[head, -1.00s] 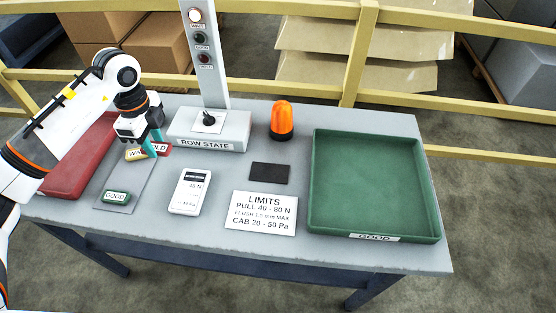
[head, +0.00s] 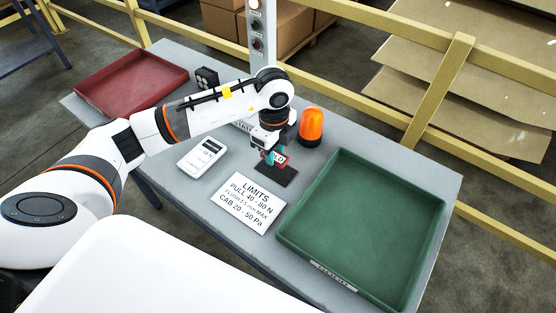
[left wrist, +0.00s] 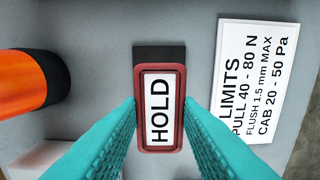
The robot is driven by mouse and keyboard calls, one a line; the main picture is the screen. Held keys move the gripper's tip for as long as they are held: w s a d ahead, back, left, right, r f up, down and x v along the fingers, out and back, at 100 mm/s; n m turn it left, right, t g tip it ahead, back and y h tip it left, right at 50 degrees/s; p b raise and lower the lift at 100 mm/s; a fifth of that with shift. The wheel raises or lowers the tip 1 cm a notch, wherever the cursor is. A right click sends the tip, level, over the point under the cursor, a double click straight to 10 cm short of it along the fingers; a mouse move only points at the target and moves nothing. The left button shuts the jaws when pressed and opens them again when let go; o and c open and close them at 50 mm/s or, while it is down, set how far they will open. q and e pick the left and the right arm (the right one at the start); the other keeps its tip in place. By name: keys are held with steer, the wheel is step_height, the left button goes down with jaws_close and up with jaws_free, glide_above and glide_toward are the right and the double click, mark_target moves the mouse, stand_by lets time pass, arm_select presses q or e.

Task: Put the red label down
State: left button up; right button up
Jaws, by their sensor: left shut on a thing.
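The red label (left wrist: 160,107), a red-framed plate with a white "HOLD" face, is between the teal fingers of my left gripper (left wrist: 160,120) in the left wrist view. The gripper is shut on it. In the head view the label (head: 279,157) shows at the fingertips of my left gripper (head: 270,156), over the dark rectangular pad (head: 275,176). In the left wrist view the pad (left wrist: 159,53) is partly hidden behind the label. I cannot tell whether the label touches the pad. My right gripper is not in view.
The orange beacon (head: 311,127) stands close behind the gripper. The white limits card (head: 240,203) lies in front of the pad, and the green tray (head: 365,225) is to the right. A white meter (head: 202,157) lies left; a red tray (head: 130,84) is at far left.

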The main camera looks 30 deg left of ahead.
mark_target(276, 155)
arm_select(q)
steer(key=shift+d+f+p, duration=0.15)
steer(key=shift+f+p, duration=0.15)
steer(key=shift+f, duration=1.85)
steer(key=shift+f, duration=0.2)
steer(key=o, duration=1)
steer(key=shift+c, duration=0.2)
steer(key=shift+r, duration=0.1)
step_height(276, 155, up, 12)
steer(key=shift+r+b, duration=0.15)
steer(key=shift+b, duration=0.5)
